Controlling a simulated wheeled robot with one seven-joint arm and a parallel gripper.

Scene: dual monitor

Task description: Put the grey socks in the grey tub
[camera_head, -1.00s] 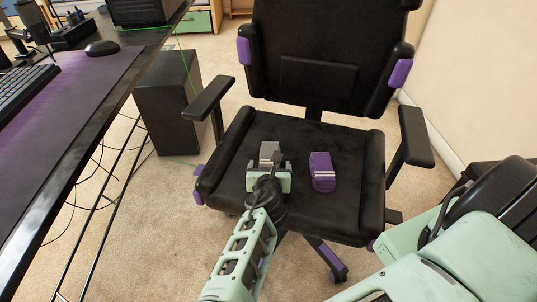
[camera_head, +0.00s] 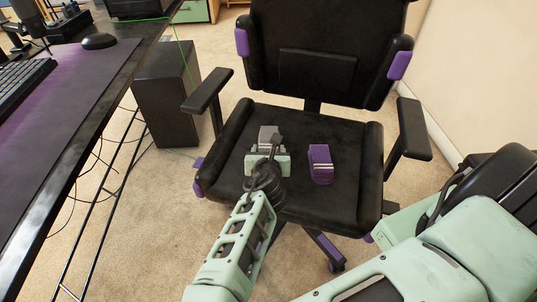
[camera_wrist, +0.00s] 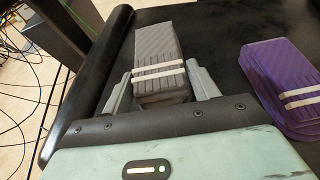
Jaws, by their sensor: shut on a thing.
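The grey socks (camera_wrist: 160,58) are a folded bundle with two white stripes. They sit between the fingers of my gripper (camera_wrist: 163,85) in the wrist view, and the fingers are shut on them. In the head view the grey socks (camera_head: 268,135) show just beyond my gripper (camera_head: 268,148), over the seat of the black chair (camera_head: 335,135). I cannot tell whether they touch the seat. The grey tub is not seen in these frames.
Folded purple socks (camera_head: 320,164) lie on the seat to the right, also in the wrist view (camera_wrist: 282,80). The chair's armrests (camera_head: 207,90) flank the seat. A desk (camera_head: 75,120) stands at left, with a dark box (camera_head: 168,100) beside it.

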